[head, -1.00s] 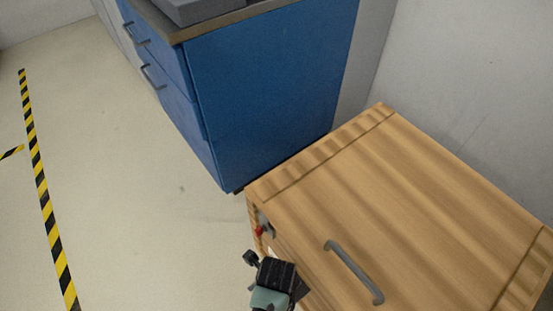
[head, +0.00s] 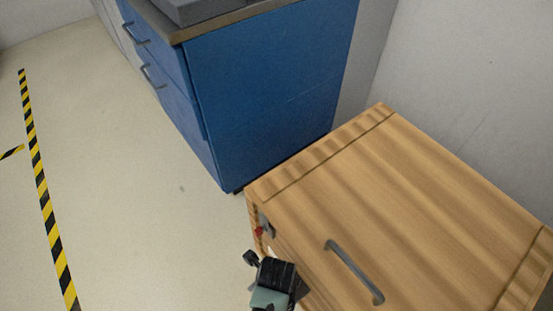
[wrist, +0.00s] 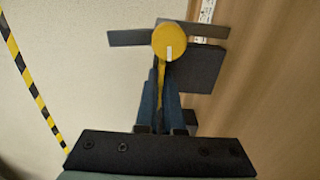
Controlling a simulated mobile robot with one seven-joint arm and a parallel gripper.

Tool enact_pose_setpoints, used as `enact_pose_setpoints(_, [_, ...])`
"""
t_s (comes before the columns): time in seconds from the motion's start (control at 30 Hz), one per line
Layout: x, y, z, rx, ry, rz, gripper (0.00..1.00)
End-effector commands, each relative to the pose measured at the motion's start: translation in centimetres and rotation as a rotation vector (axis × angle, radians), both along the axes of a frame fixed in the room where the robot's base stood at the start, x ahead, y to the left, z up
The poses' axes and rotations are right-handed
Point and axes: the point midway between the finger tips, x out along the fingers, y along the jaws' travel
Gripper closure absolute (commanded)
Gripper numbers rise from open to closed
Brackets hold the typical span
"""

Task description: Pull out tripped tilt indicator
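A wooden covered cart (head: 400,190) stands at the lower right in the head view. On its left side is a small grey fitting with a red part (head: 259,231), too small to make out clearly. My gripper (wrist: 162,90) is beside that side of the cart, and its upper body shows in the head view. In the wrist view, a yellow disc with a white mark (wrist: 167,42) sits at the fingertips. Its narrow yellow stem runs between the two close-set fingers. Behind it are a dark grey bar (wrist: 123,38) and a dark block (wrist: 200,70). Which part is the tilt indicator is unclear.
A grey handle (head: 352,270) is on the cart's top. A blue cabinet (head: 265,90) stands just behind the cart. The wall (head: 470,80) is at the right. The floor to the left is open, with yellow-black tape (head: 45,190) along it.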

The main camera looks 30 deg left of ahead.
Motion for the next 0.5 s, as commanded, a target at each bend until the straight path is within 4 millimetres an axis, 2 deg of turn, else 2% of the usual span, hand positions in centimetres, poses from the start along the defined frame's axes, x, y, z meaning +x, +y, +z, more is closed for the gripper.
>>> enact_pose_setpoints(0.5, [0.01,0.01,0.83,0.0,0.0,0.0,1.0])
